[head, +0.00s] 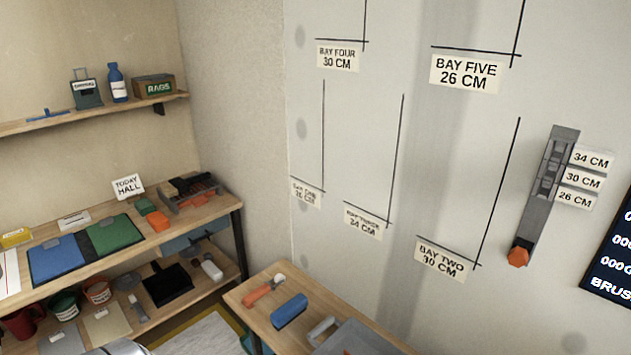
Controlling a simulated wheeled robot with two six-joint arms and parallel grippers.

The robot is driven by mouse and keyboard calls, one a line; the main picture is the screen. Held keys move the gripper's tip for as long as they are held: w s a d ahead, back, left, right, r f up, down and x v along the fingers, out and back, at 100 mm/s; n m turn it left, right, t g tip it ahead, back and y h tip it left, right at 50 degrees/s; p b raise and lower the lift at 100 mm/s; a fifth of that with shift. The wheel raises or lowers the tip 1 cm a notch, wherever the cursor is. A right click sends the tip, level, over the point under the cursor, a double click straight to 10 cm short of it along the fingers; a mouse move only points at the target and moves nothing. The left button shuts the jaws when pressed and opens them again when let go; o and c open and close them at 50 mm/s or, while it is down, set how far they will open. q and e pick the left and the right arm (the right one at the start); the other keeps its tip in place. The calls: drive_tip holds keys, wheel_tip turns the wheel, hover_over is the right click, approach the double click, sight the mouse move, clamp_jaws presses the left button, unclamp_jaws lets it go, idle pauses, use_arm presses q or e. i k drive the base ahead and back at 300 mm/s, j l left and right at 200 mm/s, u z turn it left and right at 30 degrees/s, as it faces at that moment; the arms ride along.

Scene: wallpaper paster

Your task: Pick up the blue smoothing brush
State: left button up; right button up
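A blue block-shaped tool (289,311), which looks like the blue smoothing brush, lies on the small wooden table (252,308) at the bottom centre. Its bristles cannot be made out from here. It lies between an orange-handled tool and a grey tray. Neither of my grippers can be made out in the head view. Only a rounded pale grey piece, probably part of my own arm, shows at the bottom edge on the left.
On the table are an orange-handled tool (263,290), a grey-white handled tool (322,327) and a grey tray (357,338). Left stands a wooden shelf unit (100,262) with folders and pots. The wall behind carries bay labels and a grey rail (540,205).

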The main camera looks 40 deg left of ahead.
sight(283, 316)
drive_tip(key=u, duration=1.55)
